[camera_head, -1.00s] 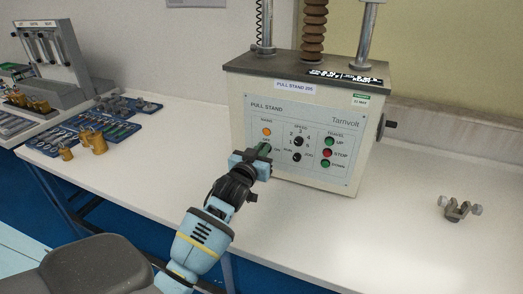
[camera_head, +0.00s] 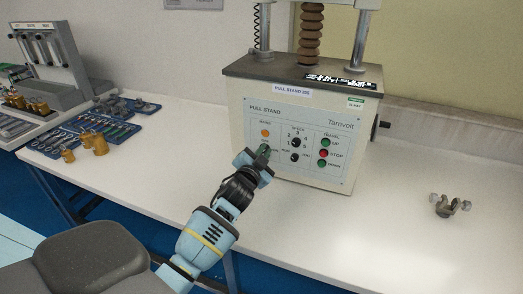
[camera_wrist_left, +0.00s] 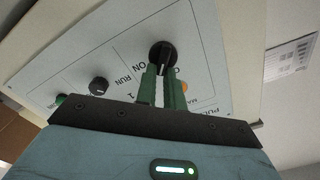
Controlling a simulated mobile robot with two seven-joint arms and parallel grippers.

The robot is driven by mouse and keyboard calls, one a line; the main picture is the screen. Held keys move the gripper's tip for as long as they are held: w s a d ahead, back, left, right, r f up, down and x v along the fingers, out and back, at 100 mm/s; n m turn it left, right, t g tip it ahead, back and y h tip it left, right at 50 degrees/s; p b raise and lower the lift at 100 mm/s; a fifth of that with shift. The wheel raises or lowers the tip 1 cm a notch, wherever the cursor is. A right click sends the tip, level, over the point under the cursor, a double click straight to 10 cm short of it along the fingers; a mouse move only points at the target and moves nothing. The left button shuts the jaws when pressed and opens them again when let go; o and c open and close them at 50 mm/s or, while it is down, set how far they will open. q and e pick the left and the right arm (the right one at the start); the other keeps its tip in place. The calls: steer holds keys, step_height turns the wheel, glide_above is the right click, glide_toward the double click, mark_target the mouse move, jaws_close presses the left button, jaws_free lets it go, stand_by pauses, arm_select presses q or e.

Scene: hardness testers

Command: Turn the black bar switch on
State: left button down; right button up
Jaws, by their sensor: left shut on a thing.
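The pull stand (camera_head: 300,140) is a pale box with a light control panel. Its black bar switch shows in the left wrist view (camera_wrist_left: 162,52) as a round black knob beside an "ON" label. In the head view my gripper hides it. My left gripper (camera_head: 264,151) reaches the panel's left side, below the orange lamp (camera_head: 265,133). In the left wrist view its green fingers (camera_wrist_left: 161,85) are close together on the switch's bar. I cannot tell the bar's exact angle. My right gripper is in neither view.
A speed knob (camera_head: 296,142), a small black knob (camera_head: 295,157) and the red stop button (camera_head: 324,153) sit right of my gripper. A metal clamp (camera_head: 447,205) lies on the right of the table. Brass weights (camera_head: 95,143) and blue trays stand left. The front table is clear.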

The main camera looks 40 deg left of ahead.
arm_select(q)
steer(key=shift+d+f+m+p, duration=0.1)
steer(key=shift+f+m, duration=0.15)
steer(key=shift+m, duration=1.4)
steer(key=shift+d+f+m+p, duration=0.1)
steer(key=shift+f+m, duration=0.1)
steer(key=shift+m, duration=1.5)
steer(key=shift+f+m+p, duration=0.1)
steer(key=shift+f+m, duration=0.15)
steer(key=shift+m, duration=1.4)
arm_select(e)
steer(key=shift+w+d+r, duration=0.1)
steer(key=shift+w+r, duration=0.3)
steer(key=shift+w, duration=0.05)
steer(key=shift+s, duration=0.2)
arm_select(q)
steer(key=c, duration=1.5)
jaws_free()
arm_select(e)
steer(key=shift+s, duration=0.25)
